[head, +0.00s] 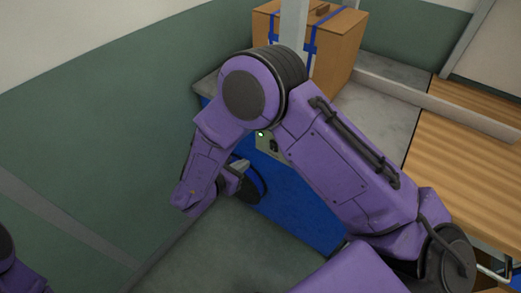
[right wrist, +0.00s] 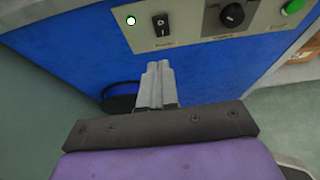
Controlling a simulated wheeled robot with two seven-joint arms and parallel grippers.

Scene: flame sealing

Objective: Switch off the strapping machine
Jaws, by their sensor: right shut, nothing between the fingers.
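The strapping machine (head: 300,195) is a blue cabinet with a grey top, partly hidden behind my right arm in the head view. Its blue front (right wrist: 215,75) fills much of the right wrist view. The control panel (right wrist: 190,33) carries a lit indicator (right wrist: 131,20) with a green rim and a black rocker power switch (right wrist: 161,24) beside it. My right gripper (right wrist: 158,68) is shut and empty, its fingertips in front of the blue face below the switch, apart from it in the picture. In the head view it shows at the machine's front (head: 240,168). My left gripper is out of view.
The panel also has a black knob (right wrist: 232,15) and a green button (right wrist: 293,6). A black cable loop (right wrist: 118,98) hangs on the front. A strapped cardboard box (head: 338,50) stands on top.

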